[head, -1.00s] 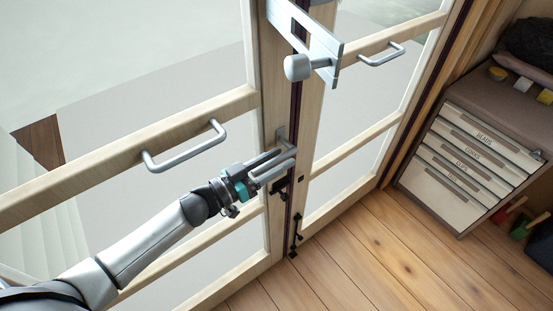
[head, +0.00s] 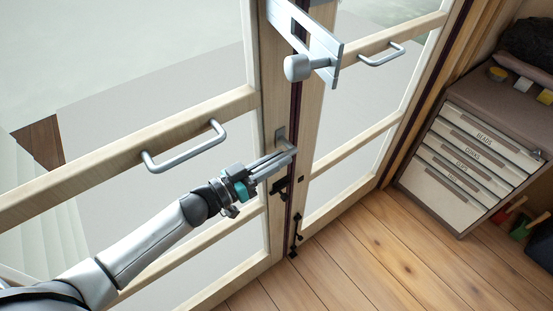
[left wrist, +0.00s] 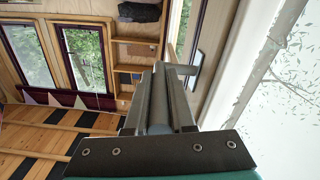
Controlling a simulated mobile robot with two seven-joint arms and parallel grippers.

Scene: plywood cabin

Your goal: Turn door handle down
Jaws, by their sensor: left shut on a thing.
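The metal door handle (head: 281,138) is a lever on the inner edge of the left glazed door (head: 268,95). My left gripper (head: 283,158) reaches it from the left and is shut on the lever, with its fingers lying along it. In the left wrist view the grey handle bar (left wrist: 160,112) runs between the two fingers of my left gripper (left wrist: 159,78). Much of the lever is hidden by the fingers. My right gripper is not in view.
A horizontal pull bar (head: 185,152) sits on the left door. Another pull bar (head: 381,55) is on the right door.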

